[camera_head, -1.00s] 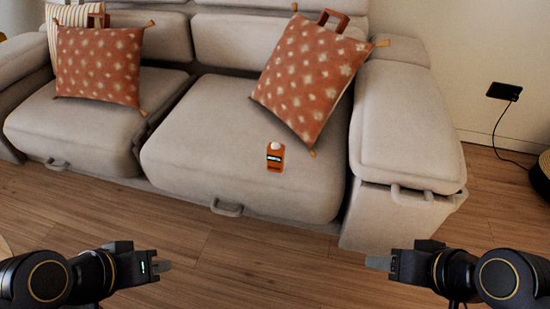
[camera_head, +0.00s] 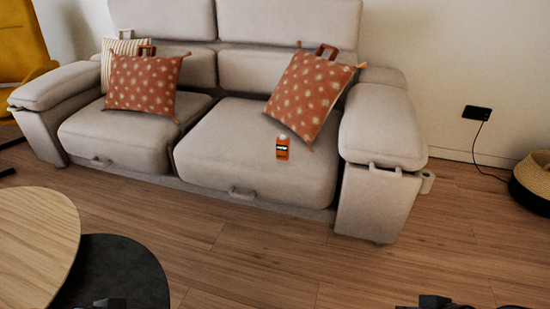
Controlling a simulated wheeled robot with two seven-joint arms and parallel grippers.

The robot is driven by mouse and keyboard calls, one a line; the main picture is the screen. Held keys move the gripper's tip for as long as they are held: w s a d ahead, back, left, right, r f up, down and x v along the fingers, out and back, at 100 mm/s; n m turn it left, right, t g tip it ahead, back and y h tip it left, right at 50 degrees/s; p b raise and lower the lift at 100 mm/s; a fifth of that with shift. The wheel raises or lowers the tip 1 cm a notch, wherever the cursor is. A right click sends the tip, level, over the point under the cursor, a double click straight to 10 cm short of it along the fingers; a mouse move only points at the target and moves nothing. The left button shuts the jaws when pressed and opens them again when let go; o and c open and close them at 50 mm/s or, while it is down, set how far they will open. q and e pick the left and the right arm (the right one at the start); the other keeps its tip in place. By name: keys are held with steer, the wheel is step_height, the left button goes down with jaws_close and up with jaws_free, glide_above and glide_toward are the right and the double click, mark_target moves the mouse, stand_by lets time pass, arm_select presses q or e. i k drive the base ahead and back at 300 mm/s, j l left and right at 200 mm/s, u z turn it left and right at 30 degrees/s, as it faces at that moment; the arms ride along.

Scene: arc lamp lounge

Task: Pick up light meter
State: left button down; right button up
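The light meter (camera_head: 283,149) is a small orange device with a white dome on top and a dark display with light marks. It lies on the right seat cushion of the beige sofa (camera_head: 240,165), just below the tilted patterned pillow and apart from it. Only dark slivers of my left gripper (camera_head: 112,304) and my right gripper (camera_head: 420,303) show at the bottom edge. Both are far from the meter, and their fingers are mostly cut off, so I cannot see whether they are open.
A round wooden table (camera_head: 35,235) and a lower dark round table (camera_head: 125,268) stand at the near left. A yellow chair (camera_head: 20,45) is at the far left. A woven basket (camera_head: 533,180) and a cable lie at right. The wooden floor (camera_head: 270,262) before the sofa is clear.

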mark_target(283, 142)
steer(key=u, duration=2)
steer(key=l+u, duration=0.1)
steer(key=l, duration=0.9)
steer(key=l+u, duration=0.1)
steer(key=l, duration=0.85)
steer(key=k+l, duration=0.1)
steer(key=l, duration=0.9)
steer(key=u, duration=0.05)
